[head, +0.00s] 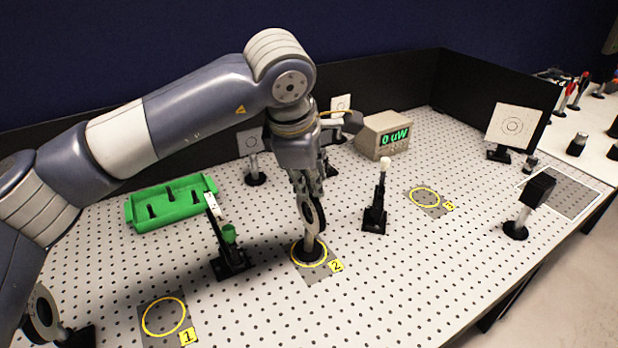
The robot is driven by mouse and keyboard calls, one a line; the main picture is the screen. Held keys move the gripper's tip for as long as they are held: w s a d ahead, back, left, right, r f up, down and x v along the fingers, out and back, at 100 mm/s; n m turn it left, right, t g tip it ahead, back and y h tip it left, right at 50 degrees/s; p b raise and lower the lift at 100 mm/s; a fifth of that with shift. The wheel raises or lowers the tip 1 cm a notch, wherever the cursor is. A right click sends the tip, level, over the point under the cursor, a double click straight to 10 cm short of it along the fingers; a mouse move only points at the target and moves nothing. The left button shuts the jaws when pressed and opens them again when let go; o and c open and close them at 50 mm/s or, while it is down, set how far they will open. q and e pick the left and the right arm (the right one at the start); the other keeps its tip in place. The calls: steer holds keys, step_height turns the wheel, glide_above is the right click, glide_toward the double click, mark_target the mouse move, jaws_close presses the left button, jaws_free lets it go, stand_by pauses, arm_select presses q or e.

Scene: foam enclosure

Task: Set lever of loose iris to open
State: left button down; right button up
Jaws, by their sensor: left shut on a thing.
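A black ring-shaped iris (309,217) stands upright on a silver post, its black base inside the yellow circle marked 2. My left gripper (310,190) comes down from above and is shut on the iris at its upper edge. The fingers hide that upper part, and the iris lever cannot be made out. Another dark ring-shaped mount (42,312) stands at the lower left edge, partly behind my arm. My right gripper is not in view.
A green tray (140,214) and a black mount with a green part (229,235) stand left of the iris. A white-tipped post (376,204) stands close on its right. Circles 1 (164,317) and 3 (425,197) are empty. The meter (386,134) reads 0 uW.

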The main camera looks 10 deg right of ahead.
arm_select(q)
steer(key=shift+s+f, duration=0.15)
steer(key=shift+f, duration=0.2)
stand_by(0.6)
steer(key=c, duration=1.4)
jaws_free()
steer(key=shift+c, duration=0.2)
steer(key=shift+w+r, duration=0.1)
steer(key=shift+w, duration=0.1)
steer(key=shift+r, duration=0.15)
steer(key=shift+s+r, duration=0.15)
steer(key=shift+r, duration=0.2)
steer(key=v, duration=1.1)
